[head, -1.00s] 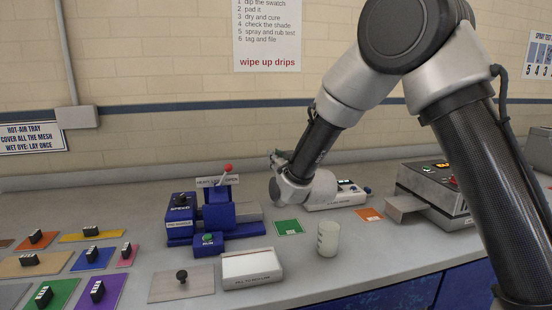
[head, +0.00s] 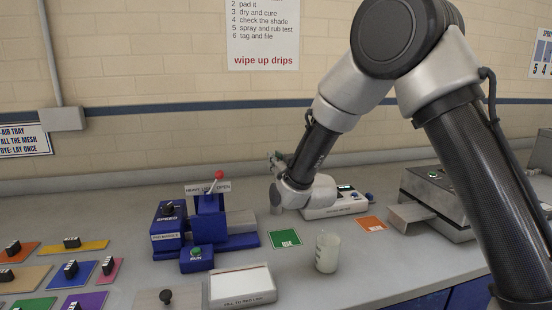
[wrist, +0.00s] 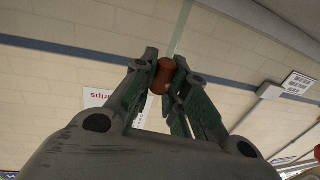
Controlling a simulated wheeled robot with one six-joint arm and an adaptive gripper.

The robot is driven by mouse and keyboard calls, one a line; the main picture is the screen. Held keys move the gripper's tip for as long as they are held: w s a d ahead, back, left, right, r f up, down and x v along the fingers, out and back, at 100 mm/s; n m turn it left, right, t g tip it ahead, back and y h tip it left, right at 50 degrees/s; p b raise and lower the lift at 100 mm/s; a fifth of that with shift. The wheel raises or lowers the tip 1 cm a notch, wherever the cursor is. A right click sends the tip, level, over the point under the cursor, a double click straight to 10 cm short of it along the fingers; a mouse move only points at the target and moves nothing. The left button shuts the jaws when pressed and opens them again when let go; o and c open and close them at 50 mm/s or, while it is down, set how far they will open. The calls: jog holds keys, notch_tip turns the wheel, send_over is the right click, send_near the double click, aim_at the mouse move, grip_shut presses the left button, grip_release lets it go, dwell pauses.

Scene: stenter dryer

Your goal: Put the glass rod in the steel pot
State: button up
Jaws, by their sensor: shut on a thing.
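My gripper (wrist: 162,82) is shut on a reddish-brown, rounded grip piece (wrist: 162,77) in the wrist view. A thin, pale, see-through strip, the glass rod (wrist: 180,28), runs up from the grip piece against the brick wall. In the head view my gripper (head: 279,160) is up above the bench near the back wall, mostly hidden by my wrist, and the rod cannot be made out there. I see no steel pot in either view.
A glass beaker (head: 326,253) stands on the bench below my wrist. A blue machine with a red-knobbed lever (head: 208,220) is left of it, a white tray (head: 241,285) in front. A grey machine (head: 432,205) stands right. Green (head: 286,239) and orange (head: 371,224) cards lie flat.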

jog(key=shift+f, duration=2.75)
jog(key=o, duration=0.9)
jog(key=shift+c, duration=0.2)
jog(key=shift+o, duration=0.4)
jog(key=o, duration=0.3)
jog(key=shift+r, duration=3)
